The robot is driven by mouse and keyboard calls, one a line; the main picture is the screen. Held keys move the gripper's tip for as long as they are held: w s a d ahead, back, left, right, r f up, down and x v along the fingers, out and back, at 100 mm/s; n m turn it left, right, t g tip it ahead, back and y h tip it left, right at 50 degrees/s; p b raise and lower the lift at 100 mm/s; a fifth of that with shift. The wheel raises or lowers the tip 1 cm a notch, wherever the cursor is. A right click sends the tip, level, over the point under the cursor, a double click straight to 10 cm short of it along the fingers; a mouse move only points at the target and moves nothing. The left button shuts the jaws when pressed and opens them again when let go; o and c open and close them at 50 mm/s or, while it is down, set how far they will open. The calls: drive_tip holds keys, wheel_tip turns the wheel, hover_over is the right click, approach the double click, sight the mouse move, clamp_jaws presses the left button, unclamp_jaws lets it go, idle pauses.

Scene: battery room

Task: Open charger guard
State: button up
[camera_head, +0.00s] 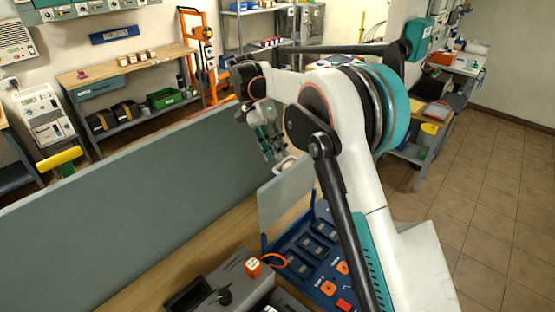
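The charger guard (286,194) is a flat pale grey panel. It stands steeply raised at the back left edge of the blue charger (290,246), with a light loop handle (284,164) on its upper edge. The charger's top shows dark rectangular slots and orange parts. My gripper (275,154) points down just above and left of the handle. Whether it touches the handle cannot be told, and the gap between its fingers is not clear. My arm hides the right side of the guard and part of the charger.
A tall grey partition (140,215) runs along the left of the wooden bench (170,270). A dark grey device (235,285) with an orange-capped cable (254,267) sits left of the charger. Tiled floor (490,200) is clear at right.

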drive_tip(key=v, duration=0.8)
drive_tip(key=s+d+r+n+t+y+b, duration=0.1)
drive_tip(key=s+d+n+t+y+b, duration=0.2)
drive_tip(key=s+d+n+t+b, duration=0.75)
drive_tip(key=s+d+f+b, duration=0.2)
drive_tip(key=s+d+f, duration=0.2)
drive_tip(key=s+f, duration=0.4)
drive_tip(key=s+d+f+m+b, duration=0.1)
drive_tip(key=s+d+f, duration=0.3)
drive_tip(key=s+f, duration=0.5)
drive_tip(key=s, duration=0.8)
drive_tip(key=shift+d+f+y+b, duration=0.2)
drive_tip(key=shift+d+y+b, duration=0.15)
drive_tip(key=shift+y, duration=0.05)
